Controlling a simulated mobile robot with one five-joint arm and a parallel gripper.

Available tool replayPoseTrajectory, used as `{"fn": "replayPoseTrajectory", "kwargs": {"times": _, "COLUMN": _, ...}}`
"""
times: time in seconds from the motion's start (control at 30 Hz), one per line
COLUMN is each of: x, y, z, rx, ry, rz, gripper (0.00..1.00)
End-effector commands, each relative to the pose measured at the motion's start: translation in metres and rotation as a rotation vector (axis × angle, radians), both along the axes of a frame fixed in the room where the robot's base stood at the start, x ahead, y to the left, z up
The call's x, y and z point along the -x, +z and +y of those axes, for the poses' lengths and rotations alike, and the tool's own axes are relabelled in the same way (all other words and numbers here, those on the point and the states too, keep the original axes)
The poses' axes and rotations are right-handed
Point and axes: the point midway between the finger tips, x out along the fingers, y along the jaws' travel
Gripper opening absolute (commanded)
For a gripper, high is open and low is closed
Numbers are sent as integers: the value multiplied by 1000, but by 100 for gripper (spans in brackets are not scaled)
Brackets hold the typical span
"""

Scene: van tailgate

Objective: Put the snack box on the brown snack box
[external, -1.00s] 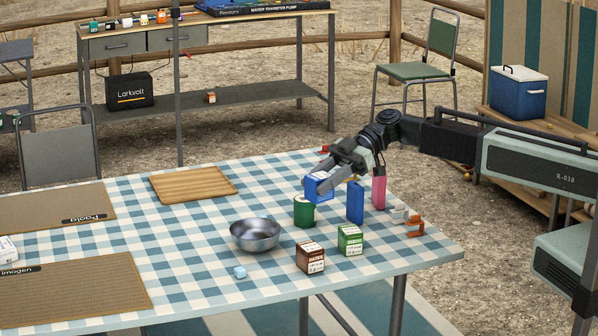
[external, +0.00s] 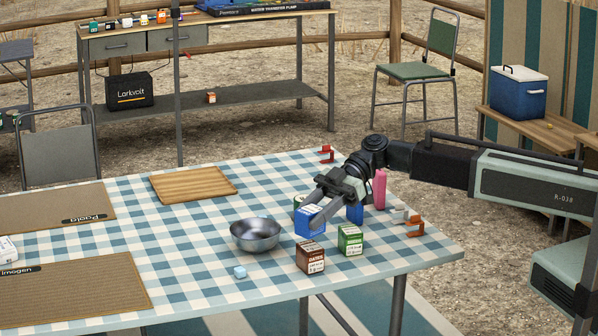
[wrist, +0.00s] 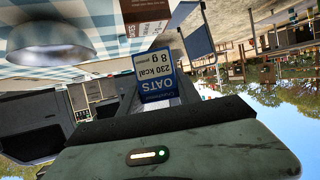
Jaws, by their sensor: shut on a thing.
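The blue snack box (external: 309,224), its label reading OATS in the wrist view (wrist: 156,80), is held in my gripper (external: 320,211). My gripper is shut on it. The held box is a little behind the brown snack box (external: 310,262) in the external view and appears raised off the table. The exact gap between the two boxes is hard to tell.
A green box (external: 350,241) stands right of the brown box. A metal bowl (external: 255,235) is to its left.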

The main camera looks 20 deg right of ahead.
Motion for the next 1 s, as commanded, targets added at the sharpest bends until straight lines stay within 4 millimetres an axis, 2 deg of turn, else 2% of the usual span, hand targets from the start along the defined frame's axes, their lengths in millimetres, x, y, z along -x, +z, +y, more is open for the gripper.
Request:
{"fn": "replayPoseTrajectory", "kwargs": {"times": 0.03, "x": 0, "y": -17, "z": 0, "rx": 0, "ry": 0, "rz": 0, "gripper": 0}}
{"fn": "replayPoseTrajectory", "kwargs": {"times": 0.13, "x": 0, "y": -33, "z": 0, "rx": 0, "ry": 0, "rz": 0, "gripper": 0}}
{"fn": "replayPoseTrajectory", "kwargs": {"times": 0.37, "x": 0, "y": -30, "z": 0, "rx": 0, "ry": 0, "rz": 0, "gripper": 0}}
{"fn": "replayPoseTrajectory", "kwargs": {"times": 0.53, "x": 0, "y": -35, "z": 0, "rx": 0, "ry": 0, "rz": 0, "gripper": 0}}
{"fn": "replayPoseTrajectory", "kwargs": {"times": 0.57, "x": 0, "y": -33, "z": 0, "rx": 0, "ry": 0, "rz": 0, "gripper": 48}}
{"fn": "replayPoseTrajectory", "kwargs": {"times": 0.6, "x": 0, "y": -33, "z": 0, "rx": 0, "ry": 0, "rz": 0, "gripper": 59}}
{"fn": "replayPoseTrajectory", "kwargs": {"times": 0.63, "x": 0, "y": -33, "z": 0, "rx": 0, "ry": 0, "rz": 0, "gripper": 61}}
{"fn": "replayPoseTrajectory", "kwargs": {"times": 0.9, "x": 0, "y": -32, "z": 0, "rx": 0, "ry": 0, "rz": 0, "gripper": 61}}
{"fn": "replayPoseTrajectory", "kwargs": {"times": 1.0, "x": -1, "y": -26, "z": -2, "rx": 0, "ry": -1, "rz": 0, "gripper": 61}}
